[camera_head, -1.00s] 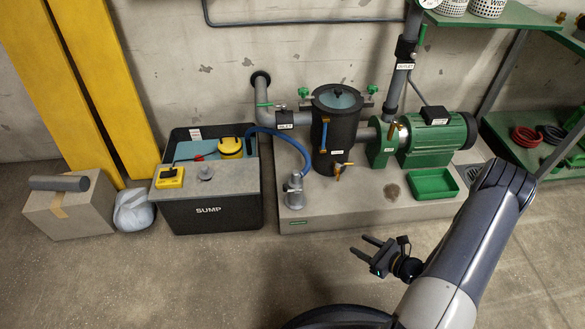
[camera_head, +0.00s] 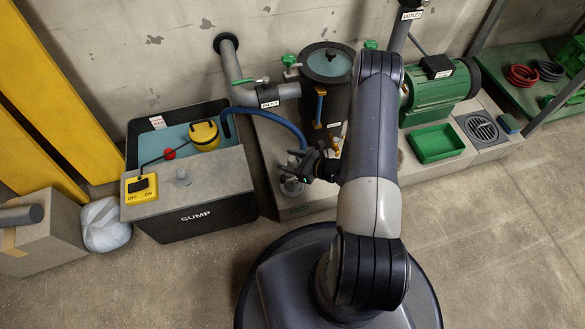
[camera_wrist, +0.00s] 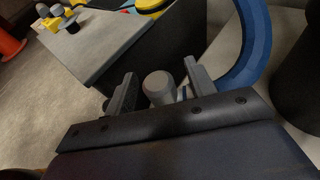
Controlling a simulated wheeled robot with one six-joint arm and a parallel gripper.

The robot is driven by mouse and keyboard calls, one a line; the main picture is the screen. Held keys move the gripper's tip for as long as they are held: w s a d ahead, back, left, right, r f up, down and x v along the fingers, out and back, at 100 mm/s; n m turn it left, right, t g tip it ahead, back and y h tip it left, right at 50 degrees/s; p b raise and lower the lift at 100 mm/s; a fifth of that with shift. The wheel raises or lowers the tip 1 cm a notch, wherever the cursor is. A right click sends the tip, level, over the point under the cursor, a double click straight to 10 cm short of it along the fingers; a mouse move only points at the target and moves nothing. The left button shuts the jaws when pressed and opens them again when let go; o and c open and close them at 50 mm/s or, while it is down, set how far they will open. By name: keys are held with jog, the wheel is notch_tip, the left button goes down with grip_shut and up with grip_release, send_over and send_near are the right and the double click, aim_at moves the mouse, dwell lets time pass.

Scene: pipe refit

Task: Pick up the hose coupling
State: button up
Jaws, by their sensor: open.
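The hose coupling (camera_head: 290,186) is a grey fitting at the end of the blue hose (camera_head: 262,112). It stands at the front left of the concrete plinth, beside the sump box. My gripper (camera_head: 302,166) is at the coupling and partly hides it in the head view. In the wrist view, the rounded grey top of the coupling (camera_wrist: 158,86) shows between the two open fingers of my gripper (camera_wrist: 157,84). A gap shows on the left finger's side; contact on the right cannot be told. The blue hose (camera_wrist: 250,45) curves past on the right.
The sump box (camera_head: 205,222) stands just left of the coupling, with a yellow switch (camera_head: 140,188) on its lid. The dark strainer vessel (camera_head: 330,85) stands close behind my gripper. A green tray (camera_head: 436,144) lies to the right. The floor at right is clear.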

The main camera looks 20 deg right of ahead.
jog(key=shift+w+a+f, duration=0.15)
jog(key=shift+w+a, duration=0.15)
jog(key=shift+c, duration=0.5)
grip_shut()
